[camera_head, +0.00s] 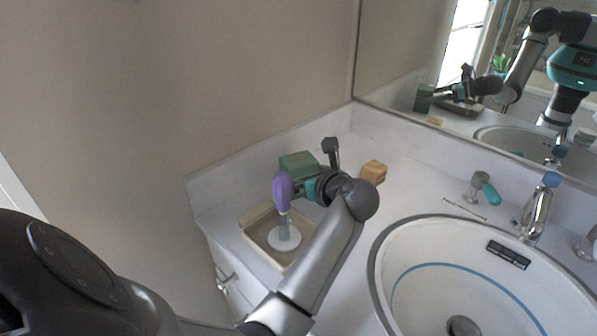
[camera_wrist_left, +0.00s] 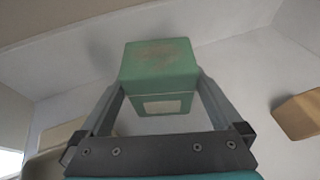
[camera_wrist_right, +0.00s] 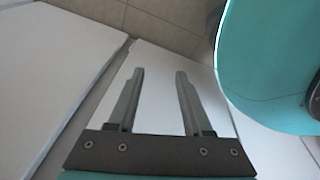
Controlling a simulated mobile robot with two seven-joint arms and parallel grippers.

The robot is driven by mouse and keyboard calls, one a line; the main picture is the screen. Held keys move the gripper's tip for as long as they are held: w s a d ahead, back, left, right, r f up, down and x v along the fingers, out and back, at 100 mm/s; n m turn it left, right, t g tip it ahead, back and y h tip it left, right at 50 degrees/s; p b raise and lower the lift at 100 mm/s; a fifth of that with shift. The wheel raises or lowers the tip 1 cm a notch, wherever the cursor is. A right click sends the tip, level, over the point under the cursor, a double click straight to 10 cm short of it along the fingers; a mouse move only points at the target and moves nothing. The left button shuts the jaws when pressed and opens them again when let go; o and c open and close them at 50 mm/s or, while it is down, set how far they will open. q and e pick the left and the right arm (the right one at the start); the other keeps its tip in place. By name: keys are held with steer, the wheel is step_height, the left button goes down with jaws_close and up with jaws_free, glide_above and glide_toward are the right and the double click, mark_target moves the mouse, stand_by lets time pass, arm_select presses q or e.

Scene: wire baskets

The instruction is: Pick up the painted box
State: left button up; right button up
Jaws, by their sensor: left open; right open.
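The painted box, a green block with a worn brown patch on top, stands on the counter near the back wall in the head view (camera_head: 297,163). In the left wrist view the painted box (camera_wrist_left: 160,62) is straight ahead, with a pale label on its near face. My left gripper (camera_wrist_left: 160,88) is open, its fingertips near the box's left and right sides; I cannot tell whether they touch. In the head view my left gripper (camera_head: 312,187) is partly hidden by its own wrist. My right gripper (camera_wrist_right: 158,75) is open and empty, away from the box.
A beige tray (camera_head: 250,237) holding a purple-handled plunger-like tool (camera_head: 283,192) is just in front of the box. A wooden block (camera_head: 373,172) is to the right. The sink (camera_head: 450,275) and faucet (camera_head: 537,210) are farther right. A mirror (camera_head: 440,60) stands behind.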

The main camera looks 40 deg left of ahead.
arm_select(q)
steer(key=shift+x, duration=0.9)
steer(key=c, duration=1.1)
